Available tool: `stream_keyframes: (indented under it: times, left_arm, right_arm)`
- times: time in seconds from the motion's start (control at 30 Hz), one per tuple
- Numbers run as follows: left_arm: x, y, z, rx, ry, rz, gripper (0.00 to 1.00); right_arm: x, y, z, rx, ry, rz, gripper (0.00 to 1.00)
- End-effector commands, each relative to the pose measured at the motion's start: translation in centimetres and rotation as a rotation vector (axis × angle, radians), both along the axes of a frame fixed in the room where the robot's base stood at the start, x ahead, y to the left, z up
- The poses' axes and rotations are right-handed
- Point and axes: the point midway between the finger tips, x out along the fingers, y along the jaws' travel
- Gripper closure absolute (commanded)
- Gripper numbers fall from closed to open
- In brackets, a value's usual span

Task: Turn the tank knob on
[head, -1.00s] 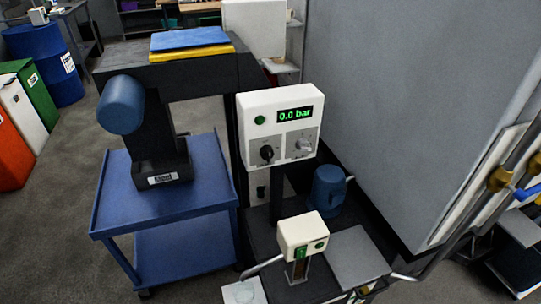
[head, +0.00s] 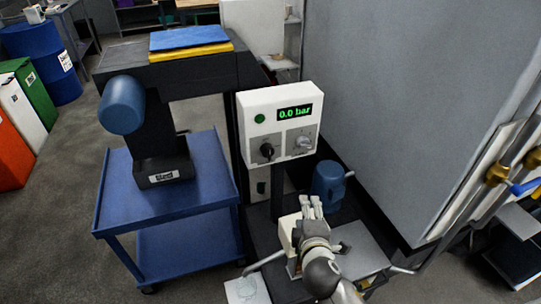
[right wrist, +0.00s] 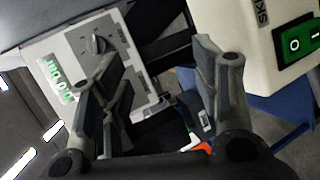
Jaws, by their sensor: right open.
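A white control box (head: 253,101) on a dark post shows a green "0.0 bar" display (head: 294,114). Below are a black knob (head: 266,150) at left and a grey knob (head: 303,142) at right; labels are too small to read. My right gripper (head: 312,203) is open and empty, below and in front of the box, apart from both knobs. In the right wrist view its fingers (right wrist: 157,54) are spread; the box appears tilted, with one knob (right wrist: 98,44) clear beyond the left finger, which covers part of the panel. My left gripper is not in view.
A small white switch box, mostly behind my right gripper, shows its green rocker switch (right wrist: 297,45) in the right wrist view. A blue motor (head: 328,184) stands beside the post. A blue cart (head: 200,203) is at left; a large grey cabinet (head: 410,110) is at right.

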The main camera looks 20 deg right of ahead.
Motion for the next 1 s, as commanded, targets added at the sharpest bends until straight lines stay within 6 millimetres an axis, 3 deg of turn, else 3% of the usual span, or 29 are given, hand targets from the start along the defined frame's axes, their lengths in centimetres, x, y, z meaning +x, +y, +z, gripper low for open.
stream_keyframes:
  times: [0.1,0.3,0.57,1.0]
  left_arm:
    - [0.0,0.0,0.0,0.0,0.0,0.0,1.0]
    - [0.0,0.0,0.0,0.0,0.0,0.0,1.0]
    - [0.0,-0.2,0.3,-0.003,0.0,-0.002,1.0]
    - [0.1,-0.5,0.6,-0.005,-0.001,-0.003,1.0]
  right_arm:
    - [4.2,1.7,3.0,-0.307,-0.108,0.153,0.43]
    - [7.5,4.7,5.6,-0.658,-0.208,0.315,0.43]
    - [10.0,5.1,6.1,-0.726,-0.225,0.344,0.43]
    - [17.1,4.5,5.9,-0.72,-0.223,0.342,0.43]
